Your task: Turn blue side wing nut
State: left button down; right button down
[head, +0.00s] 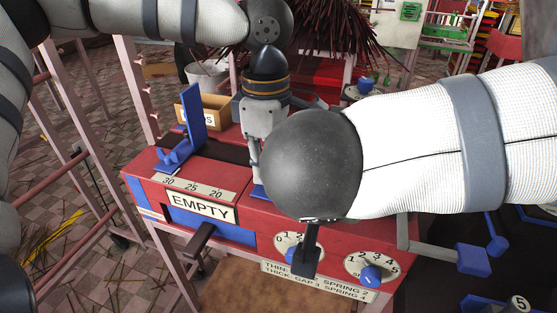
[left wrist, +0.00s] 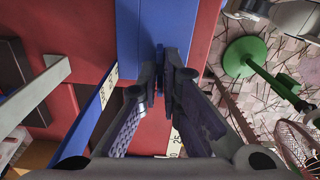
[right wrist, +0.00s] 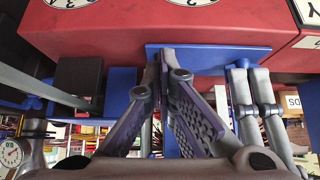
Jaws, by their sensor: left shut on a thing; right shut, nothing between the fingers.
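A blue winged part (head: 178,152), which looks like a wing nut, sits beside an upright blue plate on the left part of the red machine. My left gripper (head: 258,182) points down to its right, with blue showing at its tips. In the left wrist view my left gripper (left wrist: 168,58) is shut on a small blue part against a blue panel (left wrist: 142,28); I cannot tell its shape. My right gripper (right wrist: 165,58) is shut and empty by a blue plate (right wrist: 210,58). In the head view my right arm hides it.
The red machine (head: 262,218) carries an EMPTY label and numbered dials (head: 370,267). A black lever (head: 203,240) sticks out in front. A cardboard box (head: 208,108) stands behind. A grey bar with a blue block (head: 473,260) juts out at right.

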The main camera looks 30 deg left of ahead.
jog(key=shift+d, duration=0.1)
pick_arm(q)
jog(key=c, duration=1.8)
grip_release()
notch_tip(320, 180, up, 12)
notch_tip(320, 180, up, 12)
jog(key=shift+s+r, duration=0.1)
